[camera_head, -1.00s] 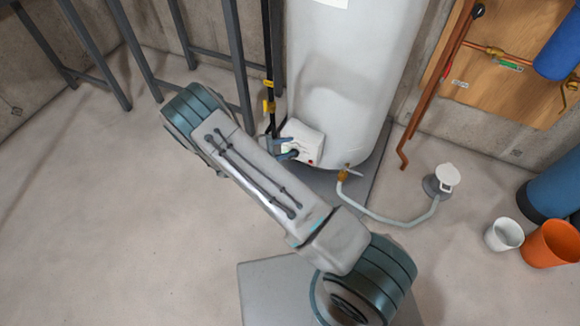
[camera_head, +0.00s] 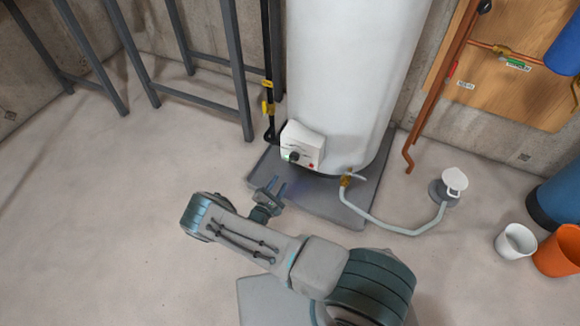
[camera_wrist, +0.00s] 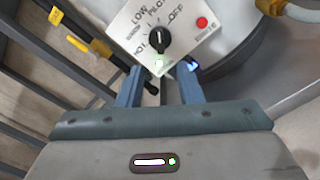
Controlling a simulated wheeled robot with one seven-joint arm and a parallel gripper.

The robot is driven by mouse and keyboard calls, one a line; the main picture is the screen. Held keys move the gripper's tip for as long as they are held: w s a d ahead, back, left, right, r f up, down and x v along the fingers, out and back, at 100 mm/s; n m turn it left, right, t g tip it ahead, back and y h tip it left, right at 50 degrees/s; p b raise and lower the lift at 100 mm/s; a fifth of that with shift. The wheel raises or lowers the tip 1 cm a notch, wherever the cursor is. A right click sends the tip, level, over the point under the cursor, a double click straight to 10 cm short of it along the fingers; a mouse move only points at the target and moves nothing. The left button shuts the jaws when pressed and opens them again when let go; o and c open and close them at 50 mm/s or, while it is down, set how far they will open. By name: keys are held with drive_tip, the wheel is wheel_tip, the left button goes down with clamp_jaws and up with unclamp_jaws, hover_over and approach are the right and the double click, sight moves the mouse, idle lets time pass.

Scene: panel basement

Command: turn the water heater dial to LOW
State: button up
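The water heater's white control box (camera_head: 304,146) is low on the white tank, with its dial (camera_head: 294,156) on the front face. My gripper (camera_head: 276,190) is open and empty, below and in front of the box, apart from the dial. Its two blue fingers (camera_wrist: 160,88) show in the wrist view.
A red button (camera_wrist: 202,22) is on the same box. A black pipe with a yellow valve (camera_head: 267,107) stands left of the tank. A drain hose (camera_head: 385,222) runs right to a floor drain. Grey metal frames (camera_head: 235,70) stand at left. Open floor lies in front.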

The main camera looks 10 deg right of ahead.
sight(292, 162)
drive_tip(key=b+x, duration=0.2)
drive_tip(key=x, duration=0.8)
drive_tip(key=shift+w+d, duration=0.1)
clamp_jaws()
